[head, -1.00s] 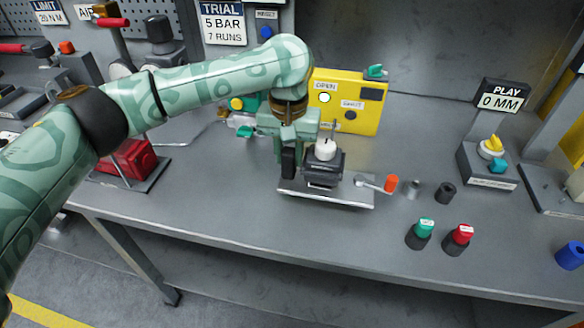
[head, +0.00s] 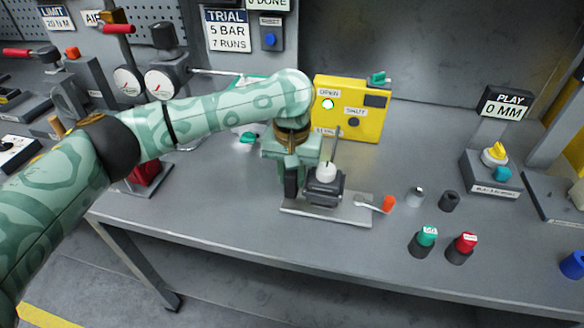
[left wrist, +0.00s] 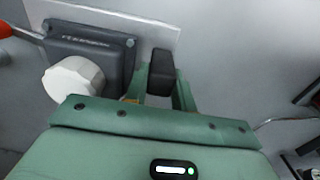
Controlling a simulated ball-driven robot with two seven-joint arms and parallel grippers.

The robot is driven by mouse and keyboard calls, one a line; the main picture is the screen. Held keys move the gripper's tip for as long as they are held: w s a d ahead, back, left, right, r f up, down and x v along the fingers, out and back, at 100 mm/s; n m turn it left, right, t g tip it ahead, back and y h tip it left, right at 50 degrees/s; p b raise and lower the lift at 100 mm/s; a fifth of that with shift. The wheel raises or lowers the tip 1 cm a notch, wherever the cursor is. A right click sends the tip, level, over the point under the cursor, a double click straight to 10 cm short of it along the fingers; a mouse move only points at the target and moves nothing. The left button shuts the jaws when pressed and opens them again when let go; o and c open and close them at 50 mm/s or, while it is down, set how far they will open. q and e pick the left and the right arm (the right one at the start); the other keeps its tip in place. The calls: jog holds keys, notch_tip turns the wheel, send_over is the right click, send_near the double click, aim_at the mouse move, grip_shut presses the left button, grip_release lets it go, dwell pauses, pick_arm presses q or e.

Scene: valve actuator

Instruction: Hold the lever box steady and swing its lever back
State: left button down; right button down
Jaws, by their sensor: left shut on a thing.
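The lever box (head: 324,190) is a dark grey block with a white knob (head: 326,172) on top, standing on a light grey plate (head: 345,217). Its lever (head: 372,207) sticks out to the right and ends in an orange-red grip (head: 388,203). My right gripper is out of view.
A yellow panel (head: 355,95) with a lit green lamp (head: 328,104) stands behind the box. The table's front edge is close below the plate.

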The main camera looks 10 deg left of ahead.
pick_arm(q)
jog(key=shift+f, duration=0.5)
dwell(1.0)
